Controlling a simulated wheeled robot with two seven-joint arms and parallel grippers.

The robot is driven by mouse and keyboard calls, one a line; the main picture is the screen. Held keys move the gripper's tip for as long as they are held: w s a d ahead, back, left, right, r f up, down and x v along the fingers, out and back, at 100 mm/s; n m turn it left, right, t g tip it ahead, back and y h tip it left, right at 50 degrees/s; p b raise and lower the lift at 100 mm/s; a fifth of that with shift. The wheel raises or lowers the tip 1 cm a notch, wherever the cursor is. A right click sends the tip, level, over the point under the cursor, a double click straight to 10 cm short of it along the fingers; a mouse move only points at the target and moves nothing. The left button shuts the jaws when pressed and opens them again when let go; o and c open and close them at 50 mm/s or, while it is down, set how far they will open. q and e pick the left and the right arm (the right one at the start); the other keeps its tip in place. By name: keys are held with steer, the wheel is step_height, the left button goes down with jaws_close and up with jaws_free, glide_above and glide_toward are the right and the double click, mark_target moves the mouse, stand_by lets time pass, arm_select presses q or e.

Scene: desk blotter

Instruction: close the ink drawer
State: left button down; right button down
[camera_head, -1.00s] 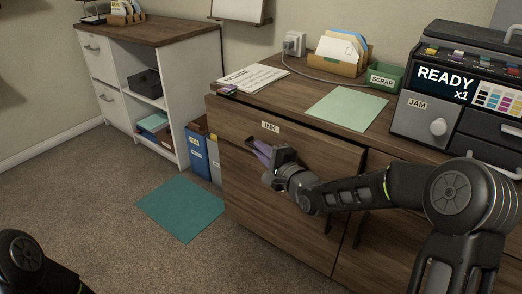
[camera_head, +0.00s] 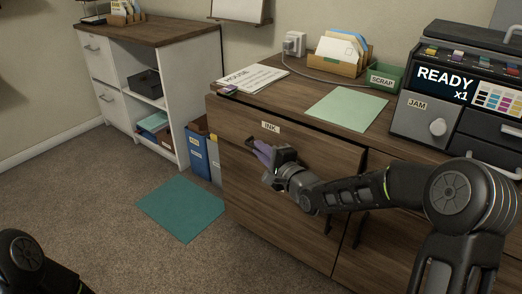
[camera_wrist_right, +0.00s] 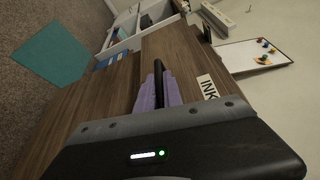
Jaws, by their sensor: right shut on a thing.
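The ink drawer (camera_head: 290,215) is the wide wooden front under the desktop, with a white "INK" label (camera_head: 271,127) near its top edge. No drawer interior shows, and a dark gap runs along its right side. My right gripper (camera_head: 263,152) is at the drawer's dark bar handle (camera_wrist_right: 158,82). In the wrist view its purple fingers (camera_wrist_right: 172,92) are shut around the handle, one on each side. The gripper body hides part of the drawer front. My left gripper is out of view; only a dark part of that arm shows at lower left.
The desktop holds a green sheet (camera_head: 345,108), a "HOUSE" paper (camera_head: 252,78), an envelope holder (camera_head: 340,57), a green scrap tray (camera_head: 386,76) and a printer (camera_head: 455,100). A teal mat (camera_head: 182,208) lies on the carpet left of the drawer. A white cabinet (camera_head: 195,80) stands behind.

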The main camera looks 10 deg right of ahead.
mark_target(270, 143)
steer(key=w+d+p, duration=0.1)
steer(key=w+d, duration=0.1)
steer(key=d, duration=0.1)
steer(key=shift+w, duration=0.25)
steer(key=shift+d, duration=0.1)
steer(key=shift+r, duration=0.1)
steer(key=c, duration=1.5)
jaws_free()
steer(key=shift+w, duration=0.1)
steer(key=p+v, duration=0.3)
steer(key=v, duration=0.4)
steer(key=shift+s, duration=0.4)
